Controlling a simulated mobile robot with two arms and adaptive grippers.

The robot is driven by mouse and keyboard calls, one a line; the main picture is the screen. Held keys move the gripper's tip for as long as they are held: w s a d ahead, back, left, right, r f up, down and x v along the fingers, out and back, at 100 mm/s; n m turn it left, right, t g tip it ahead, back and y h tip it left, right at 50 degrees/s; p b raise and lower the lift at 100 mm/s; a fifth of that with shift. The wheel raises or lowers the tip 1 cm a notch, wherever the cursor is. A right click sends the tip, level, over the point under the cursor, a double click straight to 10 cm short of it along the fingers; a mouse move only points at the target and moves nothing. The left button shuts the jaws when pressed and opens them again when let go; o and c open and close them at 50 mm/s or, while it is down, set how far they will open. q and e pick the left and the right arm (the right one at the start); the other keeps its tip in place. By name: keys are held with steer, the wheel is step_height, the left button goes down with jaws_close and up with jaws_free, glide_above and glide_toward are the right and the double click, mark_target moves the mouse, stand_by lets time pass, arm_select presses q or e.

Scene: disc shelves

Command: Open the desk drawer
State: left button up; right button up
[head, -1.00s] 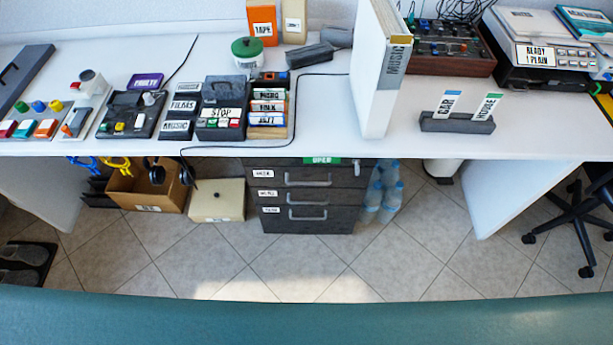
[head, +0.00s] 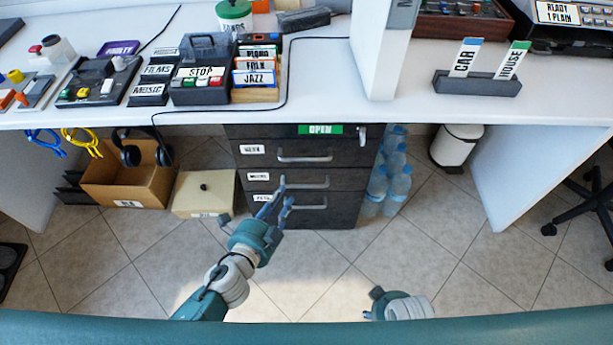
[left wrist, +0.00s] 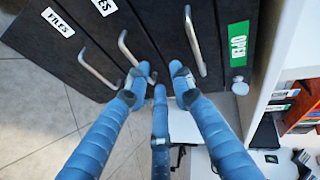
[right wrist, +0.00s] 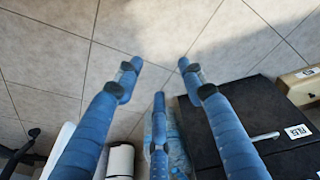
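The dark drawer unit (head: 345,210) stands under the desk. Its three drawers look shut, each with a silver bar handle. The top handle (head: 305,156) is below a green OPEN label (head: 320,129); a key or lock (head: 362,135) sits right of it. The middle handle (head: 305,182) and bottom handle (head: 305,204) are lower. My left gripper (head: 280,192) is open and empty in front of the lower drawers. In the left wrist view its fingers (left wrist: 158,73) are apart, near the handles. My right gripper (right wrist: 158,68) is open and empty above the floor.
Water bottles (head: 388,175) stand right of the drawers, with a white bin (head: 456,147) beyond. A cream box (head: 200,195) and a cardboard box (head: 125,185) stand to the left. The desk top (head: 330,75) overhangs the unit. The tiled floor in front is clear.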

arm_select(q)
steer(key=m+t+h, duration=0.1)
steer(key=m, duration=0.1)
glide_toward(307, 160)
steer(key=shift+f+b+x, duration=0.15)
steer(key=shift+b+x, duration=0.3)
steer(key=shift+x, duration=2.2)
steer(key=shift+f+b+x, duration=0.2)
steer(key=shift+b+x, duration=0.25)
steer(key=shift+x, duration=2.2)
arm_select(e)
step_height(307, 160, up, 6)
steer(key=w, duration=0.1)
steer(key=shift+w, duration=0.4)
arm_select(q)
steer(key=shift+a, duration=0.15)
jaws_close()
